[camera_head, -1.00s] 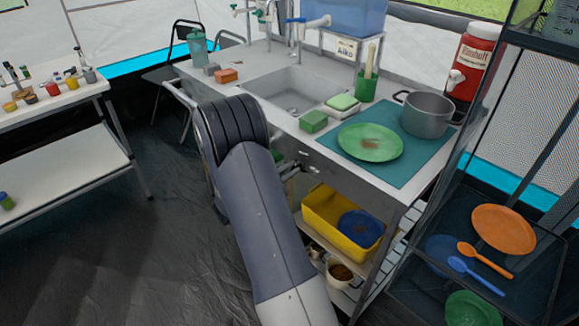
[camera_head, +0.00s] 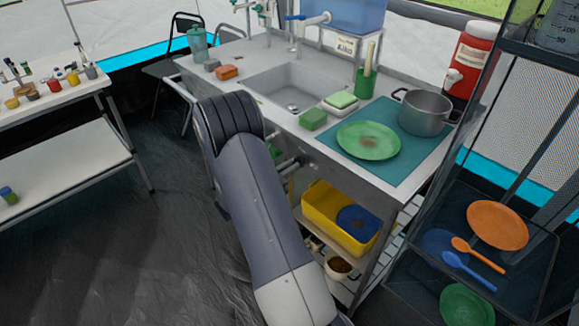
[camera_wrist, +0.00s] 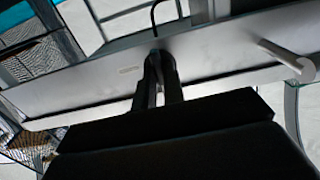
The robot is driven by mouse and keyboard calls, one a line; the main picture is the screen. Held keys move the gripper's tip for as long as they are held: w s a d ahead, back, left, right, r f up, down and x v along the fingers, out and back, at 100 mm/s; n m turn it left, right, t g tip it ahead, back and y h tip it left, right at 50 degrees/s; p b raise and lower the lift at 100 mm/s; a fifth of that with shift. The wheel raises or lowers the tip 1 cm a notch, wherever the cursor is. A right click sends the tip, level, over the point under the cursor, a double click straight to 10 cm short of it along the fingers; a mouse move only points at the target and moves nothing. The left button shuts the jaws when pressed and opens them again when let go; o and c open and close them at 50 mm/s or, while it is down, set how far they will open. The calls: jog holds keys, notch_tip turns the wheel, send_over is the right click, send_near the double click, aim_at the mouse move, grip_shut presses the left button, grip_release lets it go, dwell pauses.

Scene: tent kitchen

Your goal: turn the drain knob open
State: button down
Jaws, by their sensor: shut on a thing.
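The sink unit has a grey metal front panel (camera_head: 335,165) below its basin (camera_head: 292,92). My arm covers part of that panel in the head view, and a small grey metal part shows beside it. I cannot tell there whether that part is the knob or my gripper. In the wrist view my gripper (camera_wrist: 158,68) has its two dark fingers close together against the grey panel (camera_wrist: 215,50). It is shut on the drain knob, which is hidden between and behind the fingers. A pale bar with a rounded end (camera_wrist: 287,58) sticks out from the panel at the right.
A yellow bin (camera_head: 325,212) and a mug (camera_head: 338,266) stand on the shelf below the counter. A green plate (camera_head: 369,141) and a pot (camera_head: 426,112) are on top. A dark rack with an orange plate (camera_head: 497,225) stands at right. Floor at left is clear.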

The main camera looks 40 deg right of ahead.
jog(key=c, duration=1.5)
grip_release()
jog(key=shift+a, duration=0.15)
jog(key=a, duration=1)
jog(key=shift+s+a, duration=0.25)
jog(key=shift+s, duration=0.2)
jog(key=shift+d, duration=0.1)
jog(key=d, duration=1)
jog(key=shift+w+d, duration=0.35)
jog(key=shift+w, duration=0.1)
